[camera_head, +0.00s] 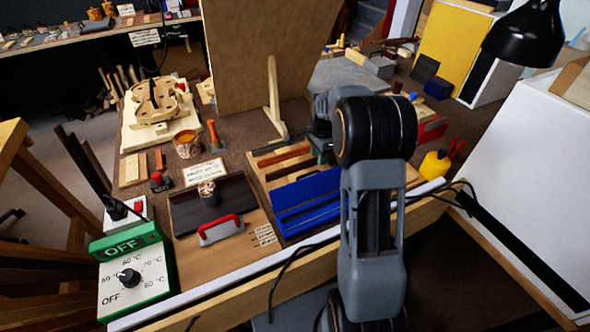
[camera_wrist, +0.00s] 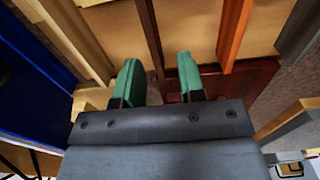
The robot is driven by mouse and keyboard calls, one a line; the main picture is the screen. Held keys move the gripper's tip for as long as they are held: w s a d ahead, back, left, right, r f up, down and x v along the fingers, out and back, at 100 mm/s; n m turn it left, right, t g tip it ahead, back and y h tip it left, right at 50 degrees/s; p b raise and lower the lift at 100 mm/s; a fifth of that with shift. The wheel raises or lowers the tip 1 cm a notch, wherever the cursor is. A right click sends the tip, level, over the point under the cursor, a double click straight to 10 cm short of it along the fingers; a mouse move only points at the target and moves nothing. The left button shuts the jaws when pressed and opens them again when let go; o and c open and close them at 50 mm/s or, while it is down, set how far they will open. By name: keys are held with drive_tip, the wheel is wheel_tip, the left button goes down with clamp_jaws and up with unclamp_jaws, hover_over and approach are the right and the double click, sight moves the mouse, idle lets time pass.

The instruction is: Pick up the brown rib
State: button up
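Two narrow rib strips lie in a light wooden tray (camera_head: 262,178) at the middle of the bench. In the wrist view, a dark brown strip (camera_wrist: 150,32) runs down toward the gap between my fingers, and a redder brown strip (camera_wrist: 233,35) lies to its right. In the head view, the nearer strip (camera_head: 288,170) and the farther strip (camera_head: 280,154) lie left of my gripper (camera_head: 321,150). My gripper (camera_wrist: 160,82) is open, with green fingertips on either side of the dark strip's line. I cannot tell whether the fingertips are beside it or above it.
A blue box (camera_head: 308,200) adjoins the tray's near side. A red-handled block (camera_head: 220,229) and a dark panel (camera_head: 210,200) lie to its left. A large upright board (camera_head: 255,55) stands behind. A dark red surface (camera_wrist: 235,88) lies beyond the right finger in the wrist view.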

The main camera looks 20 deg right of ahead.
drive_tip(key=shift+f, duration=0.7)
clamp_jaws()
drive_tip(key=shift+r, duration=0.1)
